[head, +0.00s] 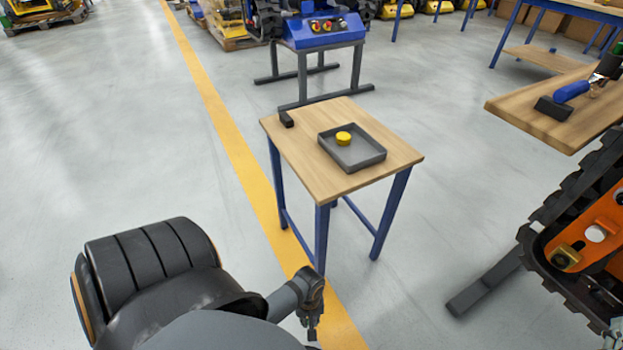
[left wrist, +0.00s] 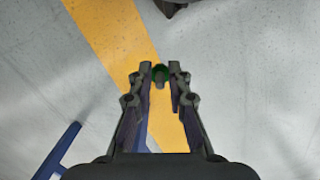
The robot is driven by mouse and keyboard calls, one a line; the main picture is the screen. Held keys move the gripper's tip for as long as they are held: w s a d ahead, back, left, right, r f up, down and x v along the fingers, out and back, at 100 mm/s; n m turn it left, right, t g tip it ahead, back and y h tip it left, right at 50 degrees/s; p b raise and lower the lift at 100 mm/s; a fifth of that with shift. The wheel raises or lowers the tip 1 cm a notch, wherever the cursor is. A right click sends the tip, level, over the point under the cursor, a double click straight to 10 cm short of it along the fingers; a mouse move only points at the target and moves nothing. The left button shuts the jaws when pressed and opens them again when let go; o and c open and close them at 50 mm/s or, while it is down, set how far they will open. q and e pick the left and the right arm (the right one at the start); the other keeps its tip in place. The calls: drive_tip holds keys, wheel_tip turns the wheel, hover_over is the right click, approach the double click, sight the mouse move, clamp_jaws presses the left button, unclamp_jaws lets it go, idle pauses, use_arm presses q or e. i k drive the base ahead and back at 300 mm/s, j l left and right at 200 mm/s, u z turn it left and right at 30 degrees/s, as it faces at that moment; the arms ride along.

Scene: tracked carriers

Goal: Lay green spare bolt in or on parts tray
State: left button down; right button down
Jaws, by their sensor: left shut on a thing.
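The parts tray (head: 368,159) is a shallow dark grey tray on a small wooden-topped table, with a yellow round piece (head: 343,138) in it. My left gripper (head: 312,332) hangs low over the floor, in front of the table and below its top, well apart from the tray. In the left wrist view the left gripper (left wrist: 161,75) is shut on the green spare bolt (left wrist: 160,71), held between its fingertips. Only the bolt's green end and a greyish part show; the bolt cannot be made out in the head view. My right gripper is not in view.
The small table (head: 290,146) has blue legs and a small dark block (head: 286,118) at its back left corner. A tracked carrier (head: 590,230) stands at the right, beside a wooden bench (head: 515,106) with a blue-handled tool (head: 571,91). The floor left of the table is clear.

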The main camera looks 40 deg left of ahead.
sight(360, 158)
drive_tip(key=l+u, duration=0.15)
drive_tip(key=u, duration=0.3)
drive_tip(key=i+l+u, duration=0.1)
drive_tip(key=u, duration=0.35)
drive_tip(key=l+u, duration=0.25)
drive_tip(key=u, duration=0.2)
